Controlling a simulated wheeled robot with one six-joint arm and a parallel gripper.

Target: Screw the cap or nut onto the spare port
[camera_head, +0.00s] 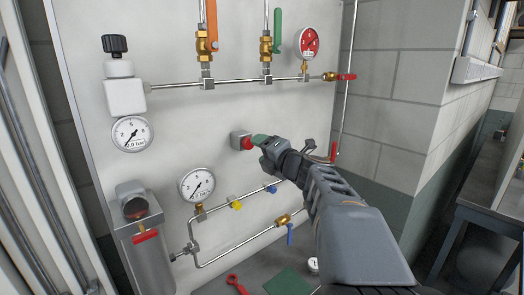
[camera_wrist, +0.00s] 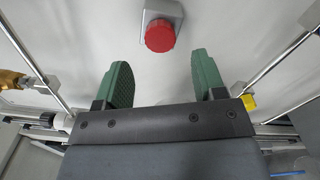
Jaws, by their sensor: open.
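My gripper (camera_head: 259,142) is in front of the white panel, just right of a red round knob (camera_head: 247,143) on a grey square box. In the wrist view its two green fingers (camera_wrist: 158,82) are open and empty. The red knob (camera_wrist: 160,36) lies beyond the fingertips, roughly in line with the gap, not between the fingers. A yellow fitting (camera_head: 236,204) and a blue one (camera_head: 271,189) sit on the pipework below. I cannot tell which part is the spare port or its loose cap or nut.
The panel also carries gauges (camera_head: 197,185), brass valves with orange (camera_head: 211,24) and green (camera_head: 278,32) handles, and steel pipes. A red tool (camera_head: 236,284) and a green mat (camera_head: 290,282) lie below. A side bench (camera_head: 492,190) stands at right.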

